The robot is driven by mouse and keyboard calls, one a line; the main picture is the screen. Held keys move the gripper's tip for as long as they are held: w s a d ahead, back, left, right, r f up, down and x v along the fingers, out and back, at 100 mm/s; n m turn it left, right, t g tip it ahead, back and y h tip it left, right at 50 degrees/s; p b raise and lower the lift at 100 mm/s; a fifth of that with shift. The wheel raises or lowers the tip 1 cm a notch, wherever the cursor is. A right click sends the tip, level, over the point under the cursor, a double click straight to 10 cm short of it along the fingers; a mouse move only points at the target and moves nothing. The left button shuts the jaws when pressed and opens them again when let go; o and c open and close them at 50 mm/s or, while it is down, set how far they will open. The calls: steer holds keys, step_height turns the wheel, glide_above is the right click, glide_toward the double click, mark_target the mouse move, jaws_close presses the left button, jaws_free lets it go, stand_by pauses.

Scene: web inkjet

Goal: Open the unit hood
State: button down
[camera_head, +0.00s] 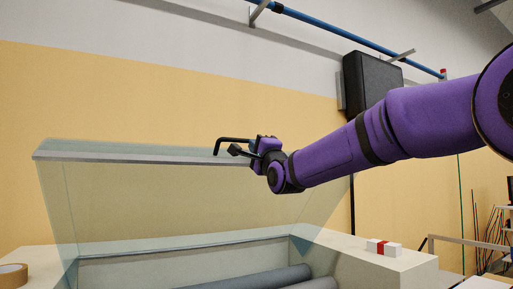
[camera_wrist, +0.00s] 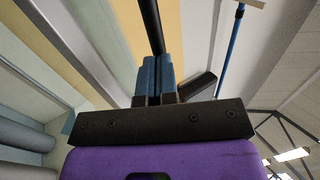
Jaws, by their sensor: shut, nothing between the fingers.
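The unit hood (camera_head: 120,190) is a clear, see-through panel with a grey rail (camera_head: 110,157) along its top edge. It stands raised above the unit (camera_head: 385,262), and the inside shows below it. A black bent handle (camera_head: 232,140) sticks up at the rail; a black bar that looks like this handle shows in the wrist view (camera_wrist: 150,25). My gripper (camera_head: 252,149) is at the handle, close to the rail. Its blue fingers (camera_wrist: 157,78) are together with nothing between them, just below the bar in the wrist view. I cannot tell whether they touch the handle.
Grey rollers (camera_head: 265,279) lie inside the unit. A tape roll (camera_head: 13,276) sits on the left ledge, and a small white-and-red block (camera_head: 383,248) on the right ledge. A black box (camera_head: 370,85) and a blue pipe (camera_head: 340,32) are on the wall behind.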

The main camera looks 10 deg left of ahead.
steer(key=shift+g+h, duration=0.4)
steer(key=shift+g, duration=0.1)
steer(key=w+a+r, duration=0.1)
steer(key=r, duration=0.1)
steer(key=w+a+r, duration=0.1)
steer(key=w+r, duration=0.1)
steer(key=w+a+r, duration=0.1)
steer(key=r, duration=0.1)
steer(key=shift+w, duration=0.2)
steer(key=shift+w+a+r, duration=0.15)
steer(key=shift+w+r, duration=0.2)
steer(key=shift+r, duration=0.3)
